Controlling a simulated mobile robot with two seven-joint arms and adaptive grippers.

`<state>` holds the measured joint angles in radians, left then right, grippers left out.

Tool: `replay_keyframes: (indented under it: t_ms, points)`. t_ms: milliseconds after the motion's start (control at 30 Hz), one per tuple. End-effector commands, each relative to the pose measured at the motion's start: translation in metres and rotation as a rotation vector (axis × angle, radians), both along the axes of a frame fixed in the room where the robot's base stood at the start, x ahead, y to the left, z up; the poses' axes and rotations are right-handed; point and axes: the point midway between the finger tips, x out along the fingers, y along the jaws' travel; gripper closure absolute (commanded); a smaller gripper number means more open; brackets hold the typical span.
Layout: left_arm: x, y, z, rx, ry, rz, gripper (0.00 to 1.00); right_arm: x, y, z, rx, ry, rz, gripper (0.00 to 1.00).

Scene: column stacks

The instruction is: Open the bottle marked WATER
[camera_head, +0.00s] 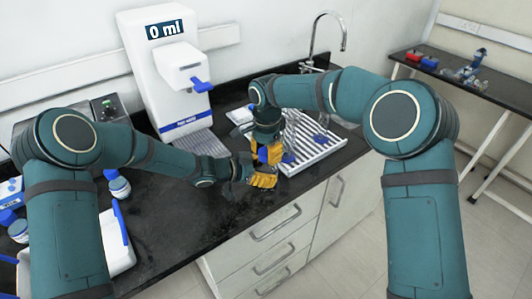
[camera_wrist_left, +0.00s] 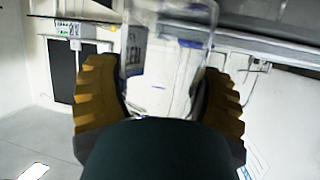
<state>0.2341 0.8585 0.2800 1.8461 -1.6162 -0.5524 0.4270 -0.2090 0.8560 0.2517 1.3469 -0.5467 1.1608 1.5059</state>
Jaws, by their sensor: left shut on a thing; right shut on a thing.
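A clear bottle (camera_wrist_left: 170,75) stands between the fingers of my left gripper (camera_wrist_left: 160,105) in the left wrist view. Its label (camera_wrist_left: 134,50) is side-on and too blurred to read in full. In the head view my left gripper (camera_head: 264,178) is low at the counter's front part, shut on the bottle's body, which is mostly hidden there. My right gripper (camera_head: 268,152) is just above it, pointing down, with its yellow fingers shut around a blue cap (camera_head: 263,154). Whether the cap is still seated on the bottle cannot be told.
A white water dispenser (camera_head: 165,80) reading 0 ml stands behind. A drying rack (camera_head: 325,150) with clear glassware is at the right, by a tap (camera_head: 312,45). Blue-capped bottles (camera_head: 118,184) and a white tray (camera_head: 117,245) are at the left. Dark counter (camera_head: 165,215) is bare between.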

Motion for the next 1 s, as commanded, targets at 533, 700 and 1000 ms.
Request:
replay_keyframes:
  t_ms: [533, 700, 1000]
  points:
    - [0.0005, 0.0001, 0.0007, -0.001, -0.001, 0.001, 1.00, -0.0003, -0.0006, 0.0002, 0.003, -0.006, 0.557, 1.00]
    - [0.0005, 0.0001, 0.0007, -0.001, -0.001, 0.001, 1.00, -0.0004, -0.0006, 0.0002, 0.003, -0.006, 0.555, 1.00]
    - [0.0002, -0.0003, 0.0006, -0.001, 0.000, 0.000, 1.00, -0.0004, 0.0002, 0.0004, 0.003, -0.007, 0.555, 0.29]
